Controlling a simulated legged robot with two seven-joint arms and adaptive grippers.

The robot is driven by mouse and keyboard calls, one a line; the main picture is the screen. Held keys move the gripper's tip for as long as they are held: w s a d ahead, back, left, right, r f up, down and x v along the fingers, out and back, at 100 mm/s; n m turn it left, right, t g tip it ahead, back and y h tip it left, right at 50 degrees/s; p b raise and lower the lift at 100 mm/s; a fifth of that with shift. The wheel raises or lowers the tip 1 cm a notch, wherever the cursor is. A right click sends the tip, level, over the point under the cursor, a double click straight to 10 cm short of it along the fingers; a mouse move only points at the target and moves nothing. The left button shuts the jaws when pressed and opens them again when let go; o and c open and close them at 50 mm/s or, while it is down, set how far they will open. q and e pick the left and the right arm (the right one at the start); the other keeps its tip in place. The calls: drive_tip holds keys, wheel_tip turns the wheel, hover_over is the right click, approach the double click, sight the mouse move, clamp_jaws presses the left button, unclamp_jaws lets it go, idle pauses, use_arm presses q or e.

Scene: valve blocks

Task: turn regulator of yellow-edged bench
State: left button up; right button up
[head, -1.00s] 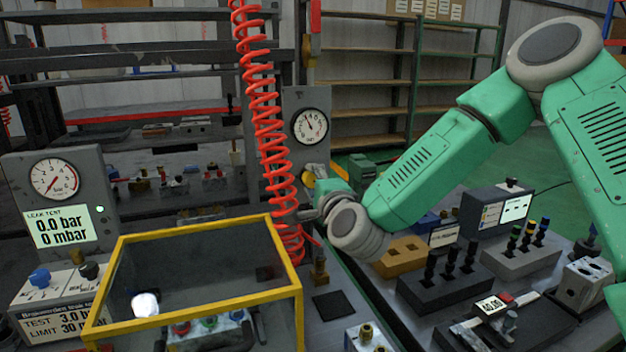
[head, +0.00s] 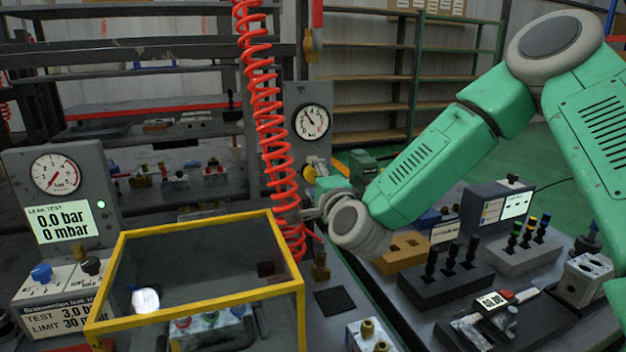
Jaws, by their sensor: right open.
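The yellow regulator knob (head: 312,168) sits on a grey upright panel (head: 302,95), below a round white gauge (head: 312,122). Beside it on the bench stands a clear box with a yellow edge frame (head: 200,222). My right gripper (head: 309,213) is open and empty. In the picture it is just below the knob, at the front of the panel. Its fingers are small and partly mixed with the red coil, so I cannot tell its exact distance from the knob. My left gripper is out of view.
A red coiled hose (head: 268,130) hangs just left of the panel, close to my right gripper. A leak tester (head: 58,200) stands at the left. A second bench at the right holds a black block with pegs (head: 450,283) and an orange block (head: 402,252).

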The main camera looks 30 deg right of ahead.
drive_tip(key=v, duration=0.7)
drive_tip(key=shift+s+f, duration=0.1)
drive_tip(key=shift+f, duration=0.05)
idle(0.3)
